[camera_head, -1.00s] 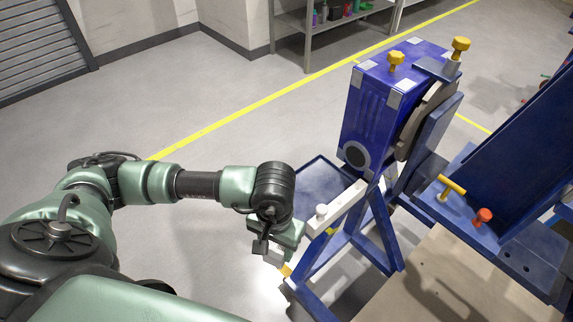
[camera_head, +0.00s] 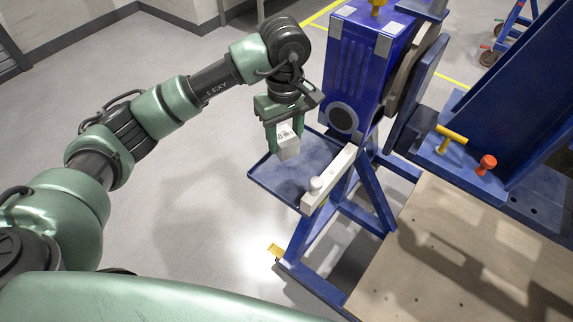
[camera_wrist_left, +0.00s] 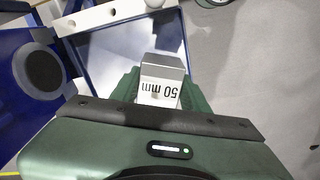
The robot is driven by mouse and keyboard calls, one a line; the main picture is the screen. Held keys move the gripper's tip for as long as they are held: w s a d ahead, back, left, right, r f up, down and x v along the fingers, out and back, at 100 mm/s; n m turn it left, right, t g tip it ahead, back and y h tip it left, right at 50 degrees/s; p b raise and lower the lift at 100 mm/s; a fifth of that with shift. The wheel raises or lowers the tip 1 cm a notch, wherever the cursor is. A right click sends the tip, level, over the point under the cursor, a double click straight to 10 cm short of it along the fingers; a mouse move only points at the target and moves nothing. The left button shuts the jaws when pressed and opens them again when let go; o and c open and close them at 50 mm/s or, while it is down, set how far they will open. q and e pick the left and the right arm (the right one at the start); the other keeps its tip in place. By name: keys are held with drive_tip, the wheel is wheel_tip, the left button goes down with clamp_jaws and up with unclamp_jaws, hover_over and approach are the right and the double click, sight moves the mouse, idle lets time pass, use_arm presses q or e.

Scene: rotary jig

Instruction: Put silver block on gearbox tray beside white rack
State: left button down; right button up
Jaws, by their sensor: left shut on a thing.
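The silver block (camera_head: 288,148) is in my left gripper (camera_head: 285,138), which is shut on it and points down. In the left wrist view the block (camera_wrist_left: 163,82) shows a "50 mm" label between the fingers. The blue gearbox tray (camera_head: 268,186) lies below and around the block in the head view. The block looks held above the tray's far left part; its exact height is hard to tell. The white rack (camera_head: 335,176), a long bar with a round knob, runs along the tray's right side. My right gripper is not in view.
The blue gearbox (camera_head: 358,75) stands right behind the tray, close to my left gripper. A blue fixture with a yellow handle (camera_head: 451,136) and a red knob (camera_head: 487,163) is at the right. A wooden board (camera_head: 440,250) lies in front. The tray's visible surface is clear.

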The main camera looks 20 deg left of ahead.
use_arm(q)
wheel_tip(320, 180, down, 6)
drive_tip(key=shift+d+f+p, duration=0.1)
drive_tip(key=shift+f+p, duration=0.15)
drive_tip(key=shift+p, duration=0.2)
drive_tip(key=shift+f, duration=0.55)
wheel_tip(320, 180, down, 4)
drive_tip(key=shift+r+p, duration=0.15)
drive_tip(key=shift+p, duration=0.25)
drive_tip(key=c, duration=0.7)
unclamp_jaws()
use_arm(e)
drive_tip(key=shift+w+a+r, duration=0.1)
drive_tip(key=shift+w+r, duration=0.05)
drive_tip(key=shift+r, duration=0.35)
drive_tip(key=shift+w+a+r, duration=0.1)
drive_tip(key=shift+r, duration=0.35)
